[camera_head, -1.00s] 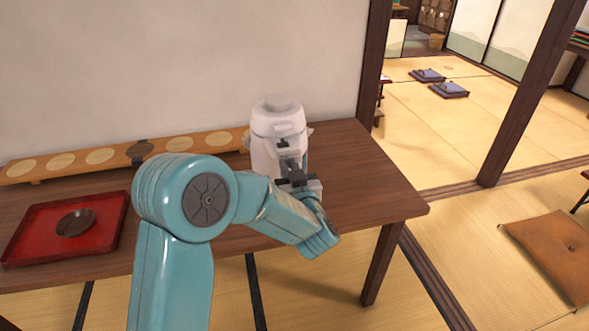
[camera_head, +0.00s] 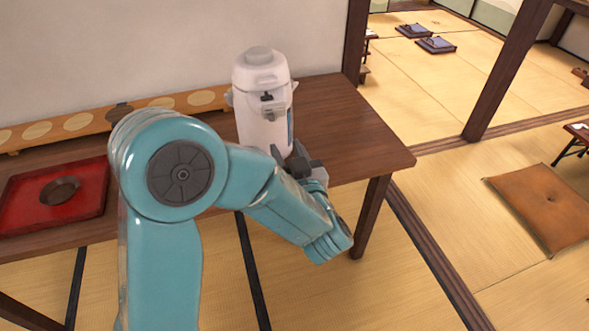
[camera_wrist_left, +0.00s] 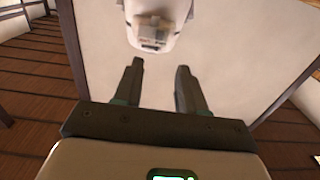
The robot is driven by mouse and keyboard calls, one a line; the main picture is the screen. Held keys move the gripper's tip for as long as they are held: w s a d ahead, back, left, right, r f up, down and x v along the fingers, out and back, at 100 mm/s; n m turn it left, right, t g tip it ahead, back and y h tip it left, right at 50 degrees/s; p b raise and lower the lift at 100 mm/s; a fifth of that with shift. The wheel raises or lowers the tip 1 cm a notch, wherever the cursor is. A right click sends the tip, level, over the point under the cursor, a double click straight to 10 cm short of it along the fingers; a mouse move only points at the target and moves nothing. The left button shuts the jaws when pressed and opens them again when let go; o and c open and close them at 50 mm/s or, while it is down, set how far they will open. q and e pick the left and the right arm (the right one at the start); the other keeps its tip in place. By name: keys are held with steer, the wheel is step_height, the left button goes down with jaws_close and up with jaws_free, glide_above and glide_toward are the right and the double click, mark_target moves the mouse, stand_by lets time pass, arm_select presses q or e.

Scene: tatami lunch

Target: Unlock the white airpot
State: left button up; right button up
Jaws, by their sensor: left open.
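The white airpot (camera_head: 262,118) stands upright near the right part of the wooden table in the head view. A small dark part (camera_head: 267,97) shows on its front below the lid; I cannot tell the lock's state. My left gripper (camera_head: 289,156) is open and empty, low at the front right of the airpot. I cannot tell from the head view whether it touches the airpot. In the left wrist view both fingers (camera_wrist_left: 160,68) are spread apart, with nothing between them. Beyond the fingertips is a rounded white part with a small label (camera_wrist_left: 152,32), apparently of the airpot. My right gripper is not in view.
The table (camera_head: 345,130) has bare wood to the right of the airpot. A long wooden board with pale discs (camera_head: 75,122) lies along the wall. A red tray (camera_head: 90,200) with a dark round dish (camera_head: 60,190) is at the left. A brown cushion (camera_head: 545,208) lies on the tatami.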

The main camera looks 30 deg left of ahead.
arm_select(q)
steer(key=v, duration=0.5)
stand_by(0.4)
